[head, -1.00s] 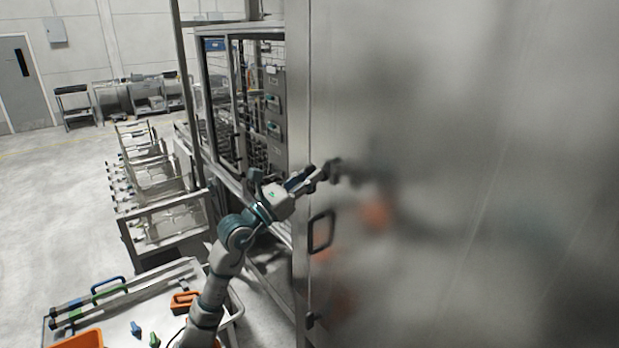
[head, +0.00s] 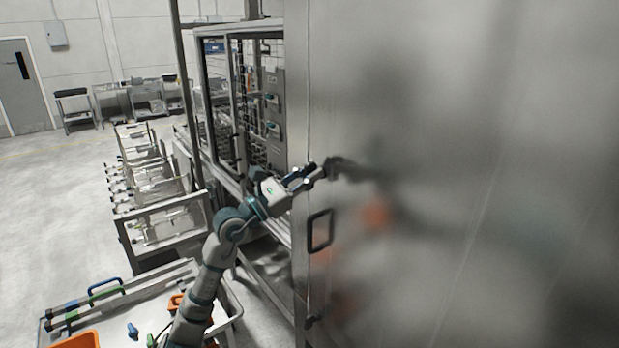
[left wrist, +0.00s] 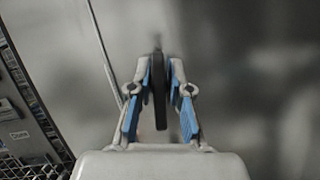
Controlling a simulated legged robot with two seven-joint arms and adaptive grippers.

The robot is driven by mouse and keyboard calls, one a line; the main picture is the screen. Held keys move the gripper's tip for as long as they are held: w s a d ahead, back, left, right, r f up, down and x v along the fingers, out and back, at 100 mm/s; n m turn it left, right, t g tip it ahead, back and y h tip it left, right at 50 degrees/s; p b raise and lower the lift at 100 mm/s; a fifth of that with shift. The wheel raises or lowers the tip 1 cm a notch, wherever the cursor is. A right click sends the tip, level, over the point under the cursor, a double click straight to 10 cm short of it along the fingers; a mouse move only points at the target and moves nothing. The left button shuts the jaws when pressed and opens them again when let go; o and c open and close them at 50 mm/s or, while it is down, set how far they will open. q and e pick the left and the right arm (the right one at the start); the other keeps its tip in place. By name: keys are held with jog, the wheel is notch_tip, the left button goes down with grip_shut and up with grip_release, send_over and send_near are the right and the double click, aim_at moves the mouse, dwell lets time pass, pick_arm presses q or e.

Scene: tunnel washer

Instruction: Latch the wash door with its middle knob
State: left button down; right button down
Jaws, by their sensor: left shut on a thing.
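The wash door (head: 450,150) is a large brushed-steel panel filling the right of the head view, with blurred reflections on it. My left gripper (head: 318,172) is at the door near its left edge, above the black pull handle (head: 320,231). In the left wrist view, the left gripper (left wrist: 158,90) has its blue-padded fingers closed on the dark middle knob (left wrist: 158,72), which shows as a narrow upright bar between them. In the head view the knob is mostly hidden by the fingers. A lower dark knob (head: 313,320) is near the door's bottom. My right gripper is not in view.
A framed machine bay (head: 240,110) stands left of the door. A cart (head: 165,290) with an orange bin (head: 75,340) and small tools is below my left arm. Racks (head: 150,180) stand behind it. The floor at far left is clear.

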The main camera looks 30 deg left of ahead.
pick_arm(q)
jog(key=shift+d+m+g+h+b, duration=0.1)
jog(key=shift+m+g+h+b, duration=0.35)
jog(key=shift+m, duration=0.9)
jog(key=shift+m+g+h+b, duration=0.35)
jog(key=shift+m+g, duration=0.2)
jog(key=shift+m, duration=0.8)
jog(key=shift+d+f+m+g+h, duration=0.15)
jog(key=shift+m+g+h, duration=0.2)
jog(key=shift+m, duration=0.75)
jog(key=shift+f+m+g+h, duration=0.15)
jog(key=shift+m+g, duration=0.3)
jog(key=shift+m, duration=0.65)
jog(key=shift+s+d+f+m+g+p, duration=0.15)
jog(key=shift+m+g, duration=0.35)
jog(key=shift+m, duration=0.55)
jog(key=shift+w+a+m+g+p, duration=0.15)
jog(key=shift+m+g, duration=0.35)
jog(key=shift+m, duration=0.55)
jog(key=shift+s+d+f+m+g+y+p, duration=0.15)
jog(key=shift+m+g+p, duration=0.1)
jog(key=shift+m, duration=0.45)
jog(key=shift+w+a+f+m+g+y+p, duration=0.1)
jog(key=shift+m+g+p, duration=0.15)
jog(key=shift+m, duration=0.45)
jog(key=shift+s+d+f+m+g+y+p, duration=0.15)
jog(key=shift+m+g+p, duration=0.1)
jog(key=shift+m, duration=0.45)
